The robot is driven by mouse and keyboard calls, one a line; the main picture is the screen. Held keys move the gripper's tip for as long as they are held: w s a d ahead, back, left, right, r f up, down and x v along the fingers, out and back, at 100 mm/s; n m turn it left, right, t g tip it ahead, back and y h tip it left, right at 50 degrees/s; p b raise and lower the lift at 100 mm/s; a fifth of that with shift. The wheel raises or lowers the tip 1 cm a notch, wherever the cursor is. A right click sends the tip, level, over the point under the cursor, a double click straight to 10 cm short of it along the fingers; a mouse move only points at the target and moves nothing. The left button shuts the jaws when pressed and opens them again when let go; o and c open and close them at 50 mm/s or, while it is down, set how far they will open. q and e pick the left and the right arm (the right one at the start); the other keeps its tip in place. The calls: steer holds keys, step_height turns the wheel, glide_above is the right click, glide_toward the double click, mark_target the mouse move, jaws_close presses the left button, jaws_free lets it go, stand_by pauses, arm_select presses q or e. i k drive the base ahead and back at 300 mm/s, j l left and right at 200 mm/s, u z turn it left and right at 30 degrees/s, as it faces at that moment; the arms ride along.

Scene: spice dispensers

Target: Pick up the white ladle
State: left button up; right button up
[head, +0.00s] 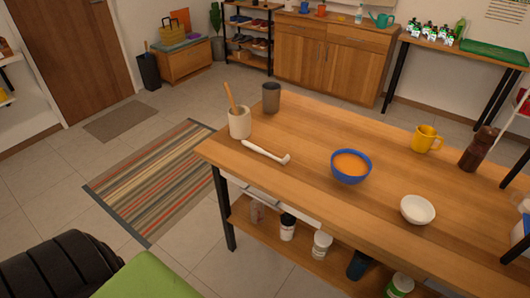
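The white ladle (265,151) lies on the near-left part of the wooden table (320,125). It has a pale handle, and its small head is at the right end, turned toward the middle of the table. It lies apart from the cream utensil crock (240,124) behind its left end. Nothing touches or covers it. Neither of my grippers shows in the head view, so I cannot see their state.
A blue bowl (350,168) with orange contents stands right of the ladle. A white bowl (417,210), a yellow mug (425,139), a brown mill (478,149) and a grey cup (271,97) also stand on the table. Several jars (322,244) are on the lower shelf.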

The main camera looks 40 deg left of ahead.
mark_target(257, 149)
steer(key=i+j, duration=0.1)
steer(key=j, duration=0.2)
steer(key=i+j, duration=0.1)
steer(key=j, duration=0.25)
steer(key=i+j, duration=0.1)
steer(key=j, duration=0.2)
steer(key=i+j, duration=0.1)
steer(key=j, duration=0.25)
steer(key=u, duration=0.05)
